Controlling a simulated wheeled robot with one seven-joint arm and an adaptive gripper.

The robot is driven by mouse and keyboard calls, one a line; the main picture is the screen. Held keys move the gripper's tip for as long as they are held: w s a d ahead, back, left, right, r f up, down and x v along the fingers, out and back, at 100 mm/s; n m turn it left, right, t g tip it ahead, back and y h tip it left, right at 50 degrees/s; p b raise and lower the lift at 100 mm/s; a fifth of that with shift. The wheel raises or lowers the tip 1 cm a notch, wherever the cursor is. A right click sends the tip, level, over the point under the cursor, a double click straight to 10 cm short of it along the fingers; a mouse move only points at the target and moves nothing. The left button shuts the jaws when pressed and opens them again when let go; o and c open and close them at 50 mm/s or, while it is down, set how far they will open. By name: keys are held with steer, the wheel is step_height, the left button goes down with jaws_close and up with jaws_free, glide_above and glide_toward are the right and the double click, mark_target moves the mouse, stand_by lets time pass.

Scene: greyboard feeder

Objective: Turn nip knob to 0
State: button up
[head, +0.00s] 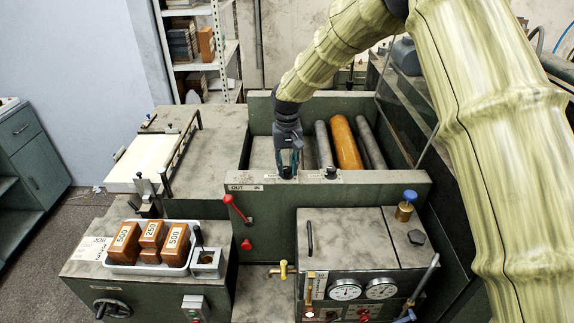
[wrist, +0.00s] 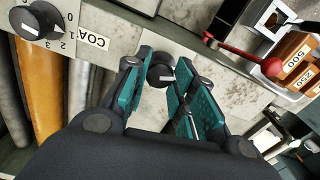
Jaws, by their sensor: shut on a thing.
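My gripper (head: 288,168) reaches down to the top panel of the machine and is shut on a small black knob (wrist: 159,77). In the wrist view its teal fingers stand on both sides of this knob. A white pointer line shows on the knob's face. The knob's scale and label are hidden or too small to read, so I cannot tell its setting. A second black knob (wrist: 38,22) with a numbered dial sits apart on the same panel, beside a label starting "COA". It also shows right of my gripper in the head view (head: 331,172).
Grey rollers and an orange roller (head: 345,143) lie behind the panel. A red lever (head: 236,207) stands at the panel's left front. A white tray (head: 150,268) holds brown weights. A box with gauges (head: 345,289) and a blue-topped valve (head: 406,205) stand in front.

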mark_target(287, 168)
steer(key=shift+f+n, duration=0.1)
steer(key=shift+n, duration=0.6)
steer(key=o, duration=1)
steer(key=shift+w, duration=0.15)
step_height(287, 168, up, 12)
